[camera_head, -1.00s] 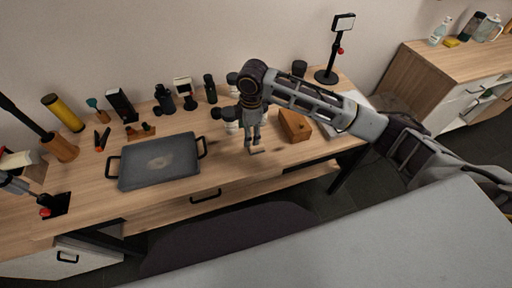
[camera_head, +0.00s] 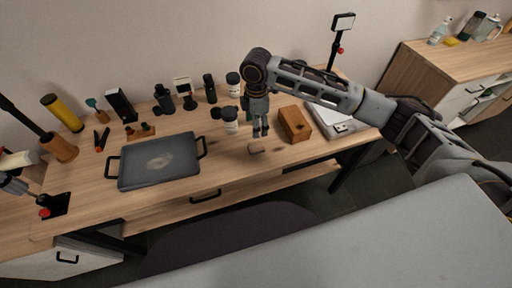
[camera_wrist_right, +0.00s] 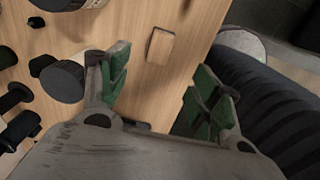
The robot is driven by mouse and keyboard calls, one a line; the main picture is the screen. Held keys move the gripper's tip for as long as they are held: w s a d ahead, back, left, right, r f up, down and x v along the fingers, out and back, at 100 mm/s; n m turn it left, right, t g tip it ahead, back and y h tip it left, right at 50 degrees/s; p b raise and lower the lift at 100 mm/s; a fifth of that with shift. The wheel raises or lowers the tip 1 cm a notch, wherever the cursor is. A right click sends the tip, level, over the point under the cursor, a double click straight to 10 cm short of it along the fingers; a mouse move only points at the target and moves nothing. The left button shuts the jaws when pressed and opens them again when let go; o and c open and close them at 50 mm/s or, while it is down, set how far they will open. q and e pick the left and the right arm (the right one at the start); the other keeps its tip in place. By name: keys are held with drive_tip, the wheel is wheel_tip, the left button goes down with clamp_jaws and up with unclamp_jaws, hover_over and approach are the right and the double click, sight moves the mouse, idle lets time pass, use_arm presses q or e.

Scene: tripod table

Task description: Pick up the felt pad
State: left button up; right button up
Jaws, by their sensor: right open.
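The felt pad appears to be the small flat brown rectangle (camera_head: 255,147) on the wooden table near its front edge. It also shows in the right wrist view (camera_wrist_right: 160,46), lying flat beyond the gap between the fingers. My right gripper (camera_head: 260,133) is open and empty, above the table and just behind the pad in the head view. Its green-padded fingers (camera_wrist_right: 163,90) are spread apart in the wrist view and do not touch the pad.
A wooden box (camera_head: 295,124) stands right of the pad. White jars with dark lids (camera_head: 230,122) stand behind left. A dark tray (camera_head: 158,162) with handles lies to the left. A lamp stand (camera_head: 335,45) is at the back right. Bare tabletop lies between tray and pad.

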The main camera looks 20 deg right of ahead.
sight(256, 144)
drive_tip(key=shift+f, duration=3.8)
drive_tip(key=shift+a+f, duration=0.1)
drive_tip(key=shift+f, duration=2.5)
drive_tip(key=c, duration=1.1)
drive_tip(key=shift+r, duration=5.05)
